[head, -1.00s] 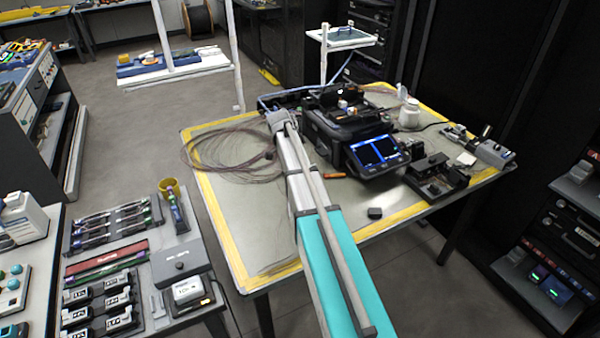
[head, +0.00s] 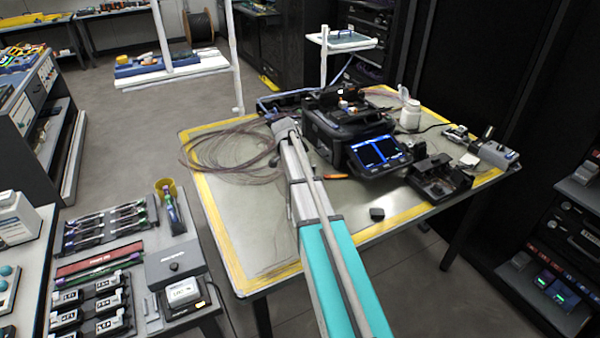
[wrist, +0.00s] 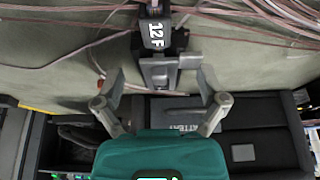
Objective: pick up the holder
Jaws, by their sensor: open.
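In the wrist view, a dark holder marked 12F (wrist: 158,34) lies on the greenish mat, with a grey metal block (wrist: 158,72) at its near end. My gripper (wrist: 160,84) is open, one finger to each side of and nearer than the holder. Nothing is seen between the fingertips except the near end of the grey block; I cannot tell how high the fingers are above it. In the head view my arm reaches over the yellow-edged table (head: 232,262). I cannot make out the gripper or the 12F holder for certain there.
Loose thin fibres (head: 225,150) lie around the arm's end. A fusion splicer (head: 345,130) with a lit screen stands right of the arm, a small black block (head: 377,214) in front. A side bench at left bears several holders (head: 105,302).

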